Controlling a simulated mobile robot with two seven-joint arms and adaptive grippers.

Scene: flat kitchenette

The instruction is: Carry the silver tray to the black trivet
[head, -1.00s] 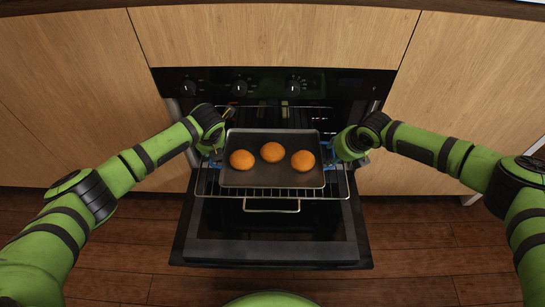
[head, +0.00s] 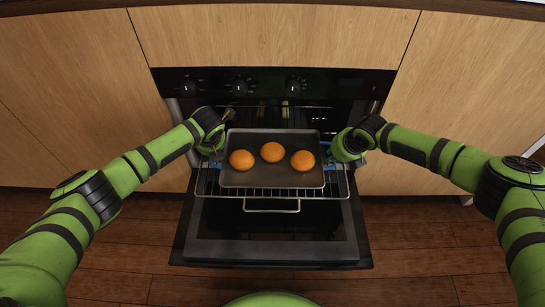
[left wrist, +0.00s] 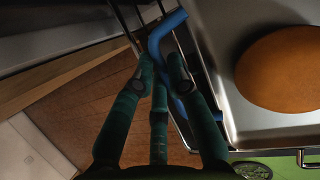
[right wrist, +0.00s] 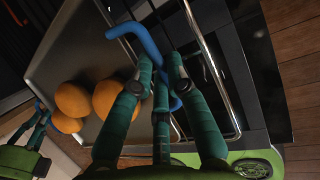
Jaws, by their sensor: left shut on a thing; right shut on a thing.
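The silver tray (head: 270,180) carries three round orange-brown buns and lies on or just over a wire rack at the open oven; whether it touches the rack I cannot tell. My left gripper (head: 215,150) is at its left side, shut on the left blue handle (left wrist: 158,38). My right gripper (head: 336,156) is at its right side, shut on the right blue handle (right wrist: 135,35). The tray looks level. It also shows in the left wrist view (left wrist: 216,60) and the right wrist view (right wrist: 88,58). The black trivet is not in view.
The oven door (head: 270,250) is folded down in front, below the pulled-out wire rack (head: 335,190). The oven's knob panel (head: 340,82) is behind the tray. Wooden cabinet fronts (head: 465,100) stand on both sides. The floor (head: 120,240) beside the door is clear.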

